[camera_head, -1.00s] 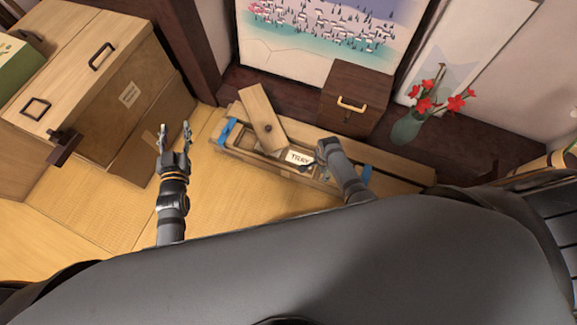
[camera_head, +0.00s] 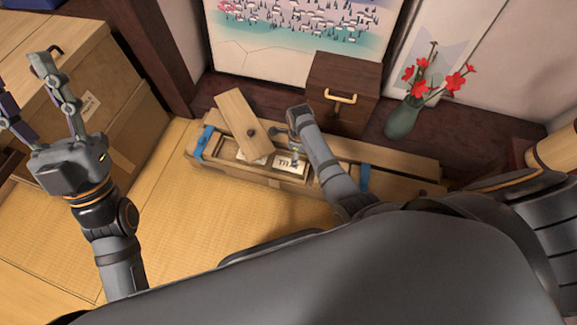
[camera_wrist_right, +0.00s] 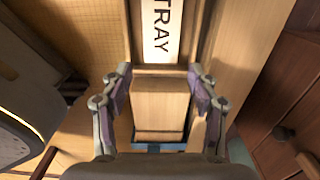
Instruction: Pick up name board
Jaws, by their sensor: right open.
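The name board is a small white plate with dark letters (camera_head: 287,164), lying in the long wooden box (camera_head: 230,170) on the floor. In the right wrist view the board (camera_wrist_right: 160,40) reads "TRAY" and lies just beyond the fingertips. My right gripper (camera_head: 285,145) is over the box at the board and hides part of it. In the right wrist view my right gripper (camera_wrist_right: 159,88) is open, its two fingers apart with nothing held between them. My left gripper (camera_head: 22,85) is open and empty at the upper left, far from the board.
A wooden lid with a dark knob (camera_head: 240,120) lies aslant across the box. Behind stand a small drawer chest (camera_head: 343,95) and a green vase with red flowers (camera_head: 402,120). Cardboard boxes (camera_head: 125,100) stand at the left. The tatami (camera_head: 190,225) before the box is clear.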

